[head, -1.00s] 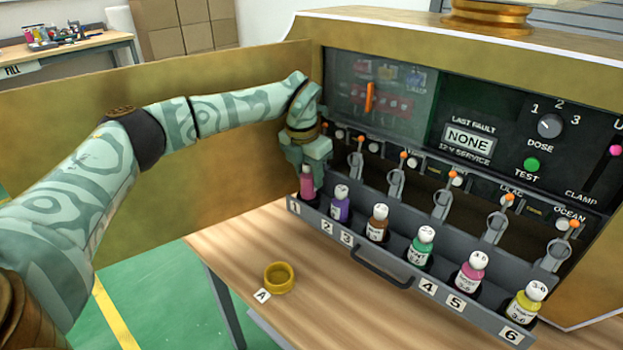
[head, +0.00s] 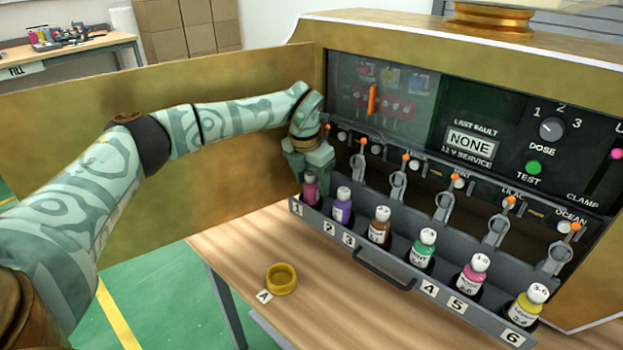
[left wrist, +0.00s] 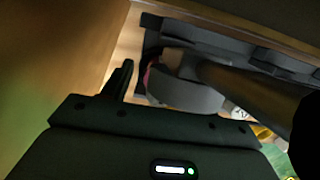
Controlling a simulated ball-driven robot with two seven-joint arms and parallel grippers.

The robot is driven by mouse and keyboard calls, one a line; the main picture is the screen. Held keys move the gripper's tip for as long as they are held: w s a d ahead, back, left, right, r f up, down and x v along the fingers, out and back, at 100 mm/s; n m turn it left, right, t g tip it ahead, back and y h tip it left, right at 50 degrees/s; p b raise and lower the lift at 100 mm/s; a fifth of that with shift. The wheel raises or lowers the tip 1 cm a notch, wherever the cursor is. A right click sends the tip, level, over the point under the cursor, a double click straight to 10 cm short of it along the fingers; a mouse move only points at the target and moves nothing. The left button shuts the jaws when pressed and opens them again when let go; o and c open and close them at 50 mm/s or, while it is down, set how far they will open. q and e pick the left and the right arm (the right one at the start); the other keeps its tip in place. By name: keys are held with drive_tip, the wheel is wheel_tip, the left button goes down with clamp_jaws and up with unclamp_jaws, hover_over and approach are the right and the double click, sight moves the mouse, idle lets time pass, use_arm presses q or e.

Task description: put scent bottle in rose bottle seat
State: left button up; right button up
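A pink scent bottle (head: 311,190) with a pale cap stands upright in the tray at position 1, the far left of the bottle row. My left gripper (head: 308,172) is over it from above, fingers spread on either side of its top. My right gripper is out of view.
The grey tray (head: 375,255) also holds purple, brown, green, pink and yellow bottles, with clamps (head: 398,185) behind them. A brass door panel (head: 120,100) stands open behind my left arm. A gold ring (head: 281,279) lies on the wooden table by label A.

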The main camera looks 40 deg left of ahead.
sight(306, 186)
use_arm(q)
drive_tip(key=shift+r+b, duration=0.3)
wheel_tip(306, 186, up, 12)
drive_tip(key=s+p, duration=0.1)
drive_tip(key=p, duration=0.4)
drive_tip(key=shift+s+r, duration=0.15)
drive_tip(key=shift+s, duration=0.25)
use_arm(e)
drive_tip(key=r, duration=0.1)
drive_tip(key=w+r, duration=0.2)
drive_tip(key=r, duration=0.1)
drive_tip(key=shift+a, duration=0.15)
